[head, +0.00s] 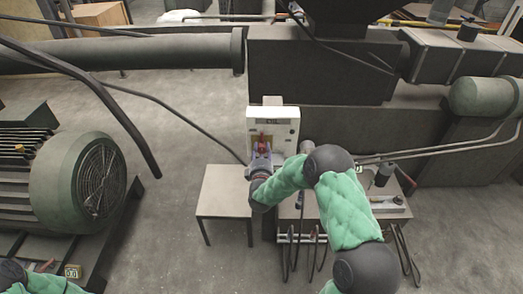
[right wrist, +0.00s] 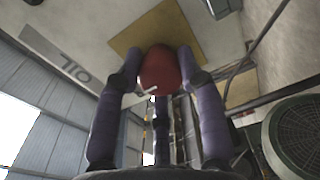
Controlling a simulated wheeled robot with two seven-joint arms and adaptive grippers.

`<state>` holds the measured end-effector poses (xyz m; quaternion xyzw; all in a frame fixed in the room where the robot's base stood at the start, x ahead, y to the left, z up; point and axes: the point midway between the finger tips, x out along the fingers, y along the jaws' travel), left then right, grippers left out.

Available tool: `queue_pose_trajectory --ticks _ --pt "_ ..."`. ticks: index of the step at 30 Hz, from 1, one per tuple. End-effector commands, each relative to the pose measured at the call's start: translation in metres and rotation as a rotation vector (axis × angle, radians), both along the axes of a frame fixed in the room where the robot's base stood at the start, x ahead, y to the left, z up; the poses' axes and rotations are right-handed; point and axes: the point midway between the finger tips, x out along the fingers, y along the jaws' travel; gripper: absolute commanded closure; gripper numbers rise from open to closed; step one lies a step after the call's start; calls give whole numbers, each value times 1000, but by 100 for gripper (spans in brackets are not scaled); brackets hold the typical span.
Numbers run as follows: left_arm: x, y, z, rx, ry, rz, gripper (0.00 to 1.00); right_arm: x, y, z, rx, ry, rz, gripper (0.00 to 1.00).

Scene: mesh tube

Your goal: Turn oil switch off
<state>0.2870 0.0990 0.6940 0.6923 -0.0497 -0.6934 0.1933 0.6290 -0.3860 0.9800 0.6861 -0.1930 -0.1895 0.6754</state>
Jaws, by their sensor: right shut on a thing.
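The oil switch is a red knob (head: 262,144) on the front of a white box (head: 287,134) that carries a dark label at its top. My right gripper (head: 261,156) is at the box front, its fingers shut around the knob. The right wrist view shows the red knob (right wrist: 160,70) between the purple fingers of the gripper (right wrist: 159,75), in front of a yellow plate (right wrist: 126,40). The "OIL" label (right wrist: 72,66) appears upside down there. The knob's exact turn angle is hard to tell. My left gripper is out of view; only part of my left arm shows at bottom left.
A small table (head: 222,190) stands below left of the box. A bench (head: 388,204) with tools and hanging cables is on the right, under my right arm. A large green motor (head: 85,178) is at left. Dark machinery (head: 315,70) stands behind the box. Floor between motor and table is clear.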

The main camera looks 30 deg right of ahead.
Motion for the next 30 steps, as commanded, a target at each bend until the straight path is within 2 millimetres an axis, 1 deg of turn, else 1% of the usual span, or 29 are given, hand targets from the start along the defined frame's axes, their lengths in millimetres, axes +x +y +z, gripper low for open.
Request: queue_pose_trajectory --ticks 1,17,18,20,30 --pt "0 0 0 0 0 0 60 -3 -1 -7 -3 18 -6 95" --pt "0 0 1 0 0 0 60 -4 -2 -6 -23 29 -8 95" --pt "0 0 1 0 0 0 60 -4 -2 -6 -23 29 -8 56" --pt "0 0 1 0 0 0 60 -3 -2 -6 -23 29 -8 39" --pt "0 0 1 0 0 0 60 -2 -1 -2 -26 21 -4 38"
